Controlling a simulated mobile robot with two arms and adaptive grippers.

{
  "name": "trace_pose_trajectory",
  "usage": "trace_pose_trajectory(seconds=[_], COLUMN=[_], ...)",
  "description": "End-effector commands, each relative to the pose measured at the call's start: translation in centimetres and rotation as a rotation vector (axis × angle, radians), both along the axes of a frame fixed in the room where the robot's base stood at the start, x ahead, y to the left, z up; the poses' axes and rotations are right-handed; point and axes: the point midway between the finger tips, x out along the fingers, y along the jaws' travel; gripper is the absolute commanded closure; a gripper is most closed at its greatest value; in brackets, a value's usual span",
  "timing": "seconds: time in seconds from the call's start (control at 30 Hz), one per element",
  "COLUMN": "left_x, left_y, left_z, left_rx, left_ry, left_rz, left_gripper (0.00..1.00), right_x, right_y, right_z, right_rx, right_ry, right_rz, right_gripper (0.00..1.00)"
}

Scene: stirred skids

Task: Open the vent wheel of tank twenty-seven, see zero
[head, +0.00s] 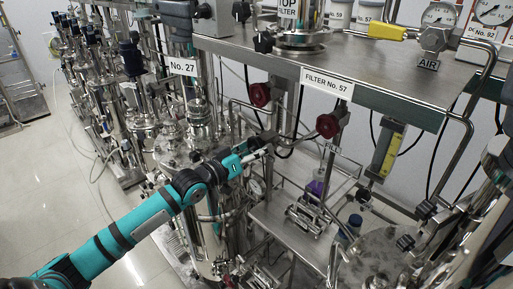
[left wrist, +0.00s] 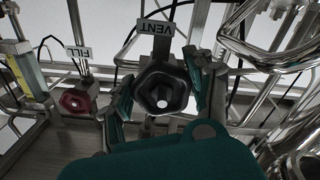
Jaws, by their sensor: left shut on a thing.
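Tank No. 27 (head: 190,152) stands left of centre in the head view under a white "No. 27" label (head: 183,66). In the left wrist view a dark vent wheel (left wrist: 148,98) sits below a tag reading "VENT" (left wrist: 154,28). My left gripper (left wrist: 160,92) is shut on the wheel, with a teal finger on each side of it. In the head view my left gripper (head: 262,150) is at the pipework right of the tank, and the held wheel is hard to make out there. A small round gauge (head: 257,187) is below the gripper; its reading is too small to tell. My right gripper is not in view.
A red wheel (left wrist: 76,100) tagged "FILL" is left of the vent wheel. The head view shows two red wheels, one upper (head: 259,94) and one lower (head: 328,125). A steel shelf (head: 390,85) marked "FILTER No. 57" overhangs on the right. Open floor (head: 50,185) lies left.

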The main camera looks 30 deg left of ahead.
Motion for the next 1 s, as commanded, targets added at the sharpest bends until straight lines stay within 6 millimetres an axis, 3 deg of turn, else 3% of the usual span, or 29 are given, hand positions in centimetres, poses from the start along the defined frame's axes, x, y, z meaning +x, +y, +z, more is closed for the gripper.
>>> trace_pose_trajectory(seconds=[0.63, 0.67, 0.7, 0.83, 1.0], left_x=[-0.05, -0.05, -0.05, -0.04, -0.03], left_y=[-0.09, -0.09, -0.08, -0.07, -0.05], left_z=[-0.26, -0.26, -0.27, -0.18, -0.09], left_rx=[-0.052, -0.052, -0.052, -0.052, -0.052], left_ry=[0.024, 0.024, 0.024, 0.022, 0.021], left_rz=[0.0, 0.0, 0.0, -0.001, 0.0], left_gripper=[0.77, 0.44, 0.39, 0.22, 0.2], right_x=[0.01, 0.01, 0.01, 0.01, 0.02], right_y=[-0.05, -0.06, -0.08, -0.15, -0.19], right_z=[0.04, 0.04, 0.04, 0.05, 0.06], right_rx=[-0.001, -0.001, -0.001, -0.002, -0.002], right_ry=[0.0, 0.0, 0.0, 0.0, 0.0], right_rz=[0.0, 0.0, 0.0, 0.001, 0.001], right_gripper=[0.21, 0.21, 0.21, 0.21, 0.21])
